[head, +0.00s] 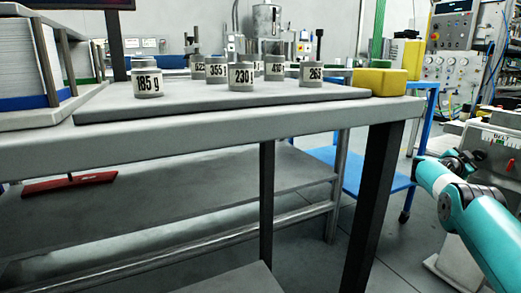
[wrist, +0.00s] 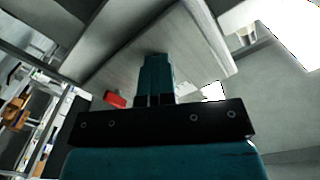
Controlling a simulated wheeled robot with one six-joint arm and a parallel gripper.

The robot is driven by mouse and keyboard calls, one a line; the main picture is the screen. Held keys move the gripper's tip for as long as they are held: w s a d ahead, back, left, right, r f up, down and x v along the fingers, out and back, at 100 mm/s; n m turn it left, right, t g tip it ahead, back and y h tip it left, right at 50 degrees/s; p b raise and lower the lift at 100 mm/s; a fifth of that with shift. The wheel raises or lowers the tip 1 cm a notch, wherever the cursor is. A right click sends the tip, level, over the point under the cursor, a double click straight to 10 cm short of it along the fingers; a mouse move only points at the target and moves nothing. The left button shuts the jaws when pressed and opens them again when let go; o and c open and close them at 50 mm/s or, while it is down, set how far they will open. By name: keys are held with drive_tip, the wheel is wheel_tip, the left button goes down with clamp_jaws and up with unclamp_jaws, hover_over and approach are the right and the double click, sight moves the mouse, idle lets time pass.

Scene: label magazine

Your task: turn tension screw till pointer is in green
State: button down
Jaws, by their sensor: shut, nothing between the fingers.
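A light grey machine (head: 497,141) stands at the right edge of the head view. Its face is marked BELT, with a scale strip and a red spot.
A grey bench (head: 230,125) fills the left and middle of the head view, with several labelled weights and a yellow block (head: 380,82) on top. A red-edged tool (head: 70,183) lies on its lower shelf. A blue cart (head: 365,180) stands behind.

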drive_tip(key=shift+w+r+p, duration=0.1)
drive_tip(key=shift+r+p, duration=0.8)
drive_tip(key=shift+p, duration=1.15)
drive_tip(key=a+p, duration=0.1)
drive_tip(key=p, duration=0.3)
drive_tip(key=shift+f, duration=0.3)
drive_tip(key=p+v, duration=0.2)
drive_tip(key=p, duration=0.2)
drive_tip(key=f+p+v, duration=0.1)
drive_tip(key=p+v, duration=0.1)
drive_tip(key=p, duration=0.2)
drive_tip(key=shift+a+p, duration=0.1)
drive_tip(key=shift+p, duration=0.25)
